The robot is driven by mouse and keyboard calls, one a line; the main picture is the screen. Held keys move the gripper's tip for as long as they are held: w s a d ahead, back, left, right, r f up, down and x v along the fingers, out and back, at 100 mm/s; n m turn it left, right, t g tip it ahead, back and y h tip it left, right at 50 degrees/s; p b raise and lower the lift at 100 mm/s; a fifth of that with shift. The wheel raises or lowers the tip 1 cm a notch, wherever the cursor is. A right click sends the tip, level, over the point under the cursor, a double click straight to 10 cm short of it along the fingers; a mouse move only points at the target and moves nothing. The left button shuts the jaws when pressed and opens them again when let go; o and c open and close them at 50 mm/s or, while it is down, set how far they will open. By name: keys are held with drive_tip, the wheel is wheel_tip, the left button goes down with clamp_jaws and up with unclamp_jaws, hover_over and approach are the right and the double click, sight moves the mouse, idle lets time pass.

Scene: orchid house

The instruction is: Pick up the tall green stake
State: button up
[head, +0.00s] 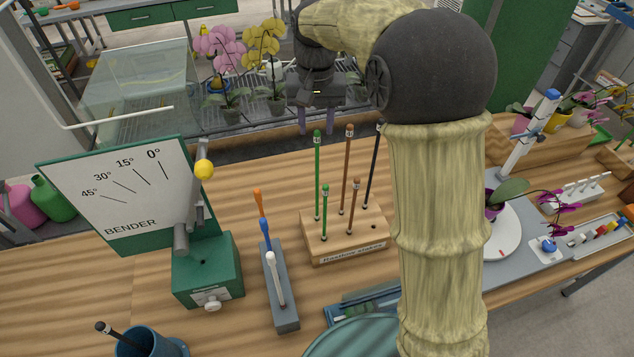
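The tall green stake (317,175) stands upright at the back left of a wooden block (345,252). A short green stake (325,212) stands in front of it. My gripper (316,126) points down, with its two fingers apart. How far the fingers are from the stake in depth is hard to tell.
Also in the block are a tall brown stake (347,170), a short brown stake (354,210) and a black stake (374,170), partly hidden by my arm. A green bender (208,268) and a grey tool holder (279,295) stand left. Potted orchids (228,75) stand behind.

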drive_tip(key=shift+f, duration=0.3)
drive_tip(key=f+p, duration=0.1)
drive_tip(key=f, duration=0.1)
drive_tip(key=f+p, duration=0.1)
drive_tip(key=f, duration=0.2)
drive_tip(key=shift+w+d+f, duration=0.1)
drive_tip(key=shift+w, duration=0.1)
idle(0.3)
clamp_jaws()
